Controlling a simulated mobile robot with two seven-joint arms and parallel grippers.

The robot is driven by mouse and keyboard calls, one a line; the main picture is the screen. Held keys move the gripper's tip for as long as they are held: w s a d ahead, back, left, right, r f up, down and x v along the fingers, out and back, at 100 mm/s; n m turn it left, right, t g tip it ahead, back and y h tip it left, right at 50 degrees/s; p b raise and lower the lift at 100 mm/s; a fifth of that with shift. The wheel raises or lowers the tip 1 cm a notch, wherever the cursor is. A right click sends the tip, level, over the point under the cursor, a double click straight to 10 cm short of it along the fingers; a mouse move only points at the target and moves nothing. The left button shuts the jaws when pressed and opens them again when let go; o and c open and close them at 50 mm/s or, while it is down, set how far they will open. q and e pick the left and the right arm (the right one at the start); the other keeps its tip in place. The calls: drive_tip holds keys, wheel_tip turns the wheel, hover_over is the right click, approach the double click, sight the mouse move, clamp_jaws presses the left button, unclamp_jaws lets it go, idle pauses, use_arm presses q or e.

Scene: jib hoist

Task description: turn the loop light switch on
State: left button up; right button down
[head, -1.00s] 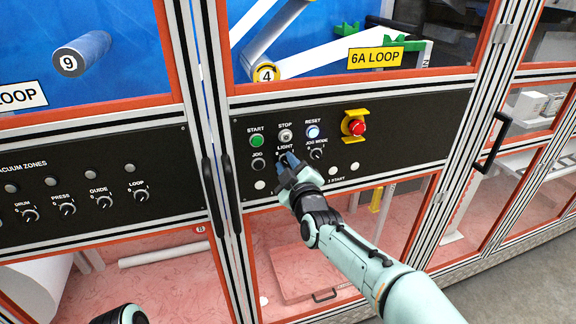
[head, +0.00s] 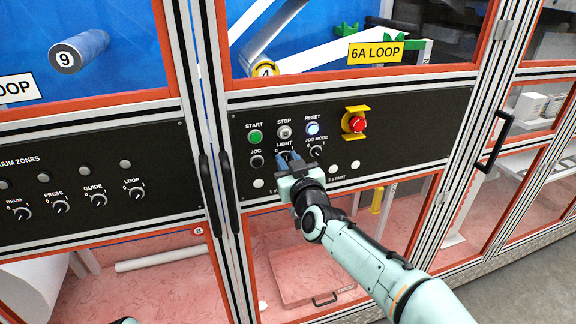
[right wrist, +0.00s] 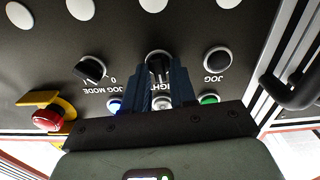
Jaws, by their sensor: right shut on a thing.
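The light switch (right wrist: 157,66) is a black rotary knob with a pale ring, in the middle of the lower row on the black loop panel (head: 400,140). In the right wrist view it sits between the two blue fingers of my right gripper (right wrist: 158,82), which is shut on it. In the head view the right gripper (head: 288,160) reaches the panel below the LIGHT label and its fingers hide most of the knob. The knob's exact setting is hard to tell. My left gripper is out of view.
Above are the green start button (head: 255,137), the stop button (head: 284,132), the lit reset button (head: 312,129) and a red emergency stop (head: 357,124). Black door handles (head: 224,185) stand to the left.

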drive_tip(key=m+b, duration=0.1)
drive_tip(key=m, duration=0.4)
drive_tip(key=shift+d+m, duration=0.15)
drive_tip(key=shift+m, duration=0.15)
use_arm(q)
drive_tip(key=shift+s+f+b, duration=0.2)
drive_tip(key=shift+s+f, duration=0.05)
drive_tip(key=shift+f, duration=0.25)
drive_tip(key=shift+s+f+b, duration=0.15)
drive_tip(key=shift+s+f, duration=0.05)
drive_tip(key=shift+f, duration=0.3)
use_arm(e)
drive_tip(key=shift+m, duration=2.2)
drive_tip(key=c, duration=1)
unclamp_jaws()
drive_tip(key=shift+o, duration=0.2)
